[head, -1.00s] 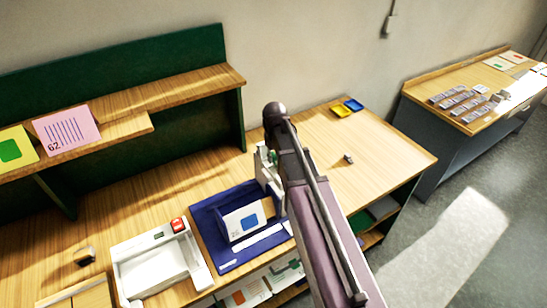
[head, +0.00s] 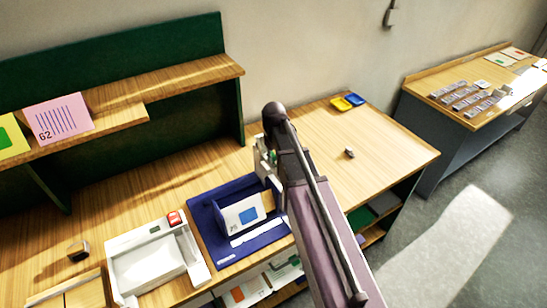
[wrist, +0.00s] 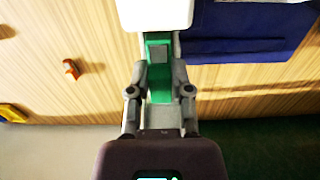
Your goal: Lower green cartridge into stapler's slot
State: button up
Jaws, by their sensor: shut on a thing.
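The green cartridge (wrist: 159,88) is between the fingers of my gripper (wrist: 160,92) in the wrist view, and the gripper is shut on it. Its upper end in that picture meets the edge of a white rounded block (wrist: 158,14), which looks like the stapler. Whether the cartridge is inside a slot or only beside the block cannot be told. In the head view my gripper (head: 264,158) is beside the back right corner of the blue mat, with a bit of green showing. My dark arm hides much of it, and the slot is not visible.
The blue mat (head: 226,262) holds a card stand (head: 243,214). A white tray device (head: 150,265) with a red part stands left of it. The tabletop between is clear. A green shelf panel (head: 180,60) rises behind.

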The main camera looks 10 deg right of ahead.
jog(key=shift+a+f, duration=0.1)
jog(key=shift+f, duration=0.2)
jog(key=o, duration=0.9)
jog(key=shift+o, duration=0.2)
jog(key=shift+r, duration=0.2)
